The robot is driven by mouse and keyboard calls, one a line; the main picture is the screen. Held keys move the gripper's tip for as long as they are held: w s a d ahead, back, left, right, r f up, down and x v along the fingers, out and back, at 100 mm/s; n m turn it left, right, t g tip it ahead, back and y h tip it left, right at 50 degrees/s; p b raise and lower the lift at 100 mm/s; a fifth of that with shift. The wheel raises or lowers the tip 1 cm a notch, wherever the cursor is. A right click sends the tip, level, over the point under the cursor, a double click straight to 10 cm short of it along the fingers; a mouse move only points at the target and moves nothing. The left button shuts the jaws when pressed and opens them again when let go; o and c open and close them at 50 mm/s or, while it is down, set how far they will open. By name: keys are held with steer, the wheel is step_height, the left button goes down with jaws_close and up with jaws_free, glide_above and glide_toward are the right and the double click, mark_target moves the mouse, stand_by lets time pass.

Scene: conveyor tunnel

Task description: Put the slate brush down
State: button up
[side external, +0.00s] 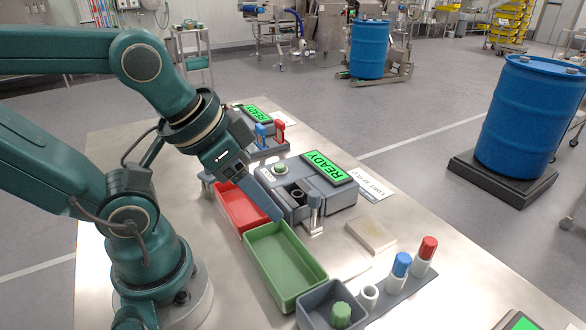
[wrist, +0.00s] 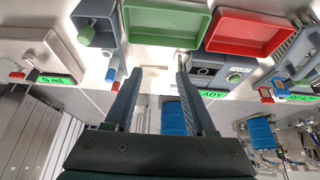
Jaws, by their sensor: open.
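My gripper (side external: 277,213) points down and to the right over the near edge of the grey machine, by the green tray (side external: 285,265) and the red tray (side external: 242,205). In the wrist view my gripper (wrist: 159,75) has its two slate-coloured fingers spread apart, with nothing seen held between them. I cannot make out a slate brush for certain in either view. The green tray (wrist: 165,22) and the red tray (wrist: 262,32) also show in the wrist view, and both look empty.
The grey machine (side external: 325,203) has a green READY screen (side external: 325,168). A silver post (side external: 314,212) stands beside it. A flat pale block (side external: 370,235), a grey bin (side external: 322,296) with a green knob, and blue-capped (side external: 400,265) and red-capped (side external: 427,250) bottles stand to the right.

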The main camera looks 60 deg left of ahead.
stand_by(0.4)
steer(key=w+a+r+g+y, duration=0.1)
steer(key=w+a+r+y, duration=0.1)
steer(key=w+a, duration=0.4)
steer(key=w+a+r+g+y, duration=0.1)
steer(key=w+a+r, duration=0.15)
steer(key=a, duration=0.55)
steer(key=s+a+f+n+g, duration=0.1)
steer(key=a+f, duration=0.2)
steer(key=a, duration=0.2)
steer(key=s+a+f+n+g, duration=0.2)
steer(key=a+f, duration=0.2)
steer(key=a, duration=0.2)
steer(key=s+a+f+n+g+h, duration=0.1)
steer(key=a+f, duration=0.2)
steer(key=a, duration=0.2)
steer(key=shift+s+a+f, duration=0.15)
steer(key=shift+s+a, duration=0.05)
steer(key=shift+a, duration=0.2)
steer(key=shift+s+a+f+n, duration=0.15)
steer(key=shift+f+n, duration=0.05)
steer(key=shift+n, duration=0.1)
steer(key=shift+s+a+f, duration=0.1)
steer(key=shift+a+f, duration=0.1)
steer(key=shift+f, duration=0.95)
steer(key=shift+s+a+f, duration=0.1)
steer(key=shift+a+f, duration=0.05)
steer(key=shift+f, duration=0.95)
